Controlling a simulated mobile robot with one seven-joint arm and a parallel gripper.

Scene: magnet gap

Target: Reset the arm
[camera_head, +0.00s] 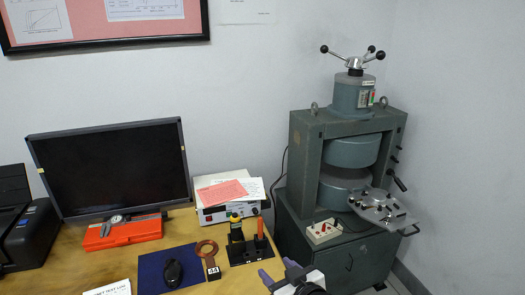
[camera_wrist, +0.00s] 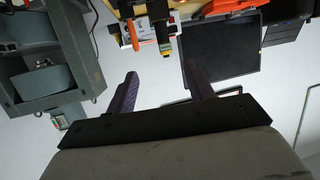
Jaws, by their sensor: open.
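My gripper (camera_head: 279,273) shows at the bottom edge of the head view, with purple fingertips in front of the desk. In the wrist view my gripper (camera_wrist: 163,80) has its two purple fingers wide apart with nothing between them. The rest of my arm is mostly cut off below the head view. The grey-green magnet (camera_head: 307,150) stands to the right of my gripper, with a gap between its two round poles. The magnet (camera_wrist: 30,100) also shows upside down at the left of the wrist view.
A metal plate (camera_head: 382,210) juts from the magnet's front.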

